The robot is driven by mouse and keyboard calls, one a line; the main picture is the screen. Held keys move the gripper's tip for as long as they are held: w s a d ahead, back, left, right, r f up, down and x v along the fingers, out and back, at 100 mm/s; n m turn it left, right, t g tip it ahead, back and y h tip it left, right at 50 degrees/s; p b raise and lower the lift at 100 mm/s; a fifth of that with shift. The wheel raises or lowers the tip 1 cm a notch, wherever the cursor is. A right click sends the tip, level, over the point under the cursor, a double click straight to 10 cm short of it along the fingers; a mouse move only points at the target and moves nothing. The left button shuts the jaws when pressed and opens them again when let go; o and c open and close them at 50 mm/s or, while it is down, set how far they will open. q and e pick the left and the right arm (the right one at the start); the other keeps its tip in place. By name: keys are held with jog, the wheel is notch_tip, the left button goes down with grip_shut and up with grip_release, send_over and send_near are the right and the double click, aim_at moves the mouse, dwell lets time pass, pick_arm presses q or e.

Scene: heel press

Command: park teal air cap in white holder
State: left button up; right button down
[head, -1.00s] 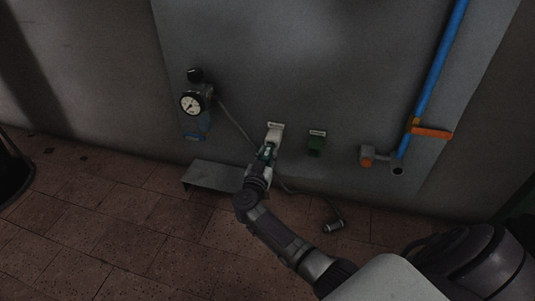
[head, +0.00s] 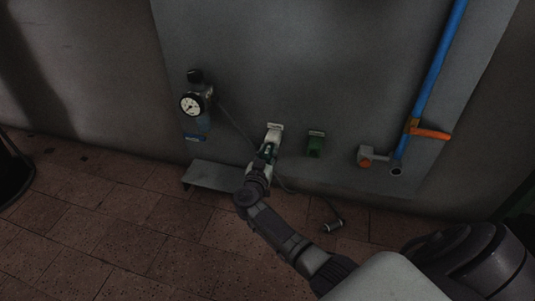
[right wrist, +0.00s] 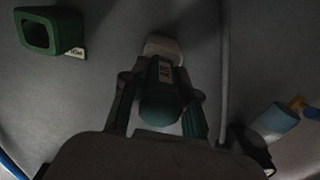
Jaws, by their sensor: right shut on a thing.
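My right gripper (head: 267,153) is at the wall panel, in front of the white holder (head: 274,130). It is shut on the teal air cap, which shows best in the right wrist view (right wrist: 160,102) as a dark rounded body with a pale label, between the two fingers. The white holder also shows in the right wrist view (right wrist: 162,46), just beyond the cap's far end. The cap is lined up with the holder; I cannot tell whether its end is inside or only in front. My left gripper is not in view.
A green holder (head: 316,145) is on the panel to the right. A gauge (head: 191,104) with a regulator is at left, with a hose running down. A grey ledge (head: 212,176) is below. A blue pipe (head: 428,84) with an orange handle (head: 431,133) is at right.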

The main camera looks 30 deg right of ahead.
jog(key=shift+w+d, duration=0.15)
jog(key=shift+d, duration=0.05)
jog(key=c, duration=0.8)
grip_release()
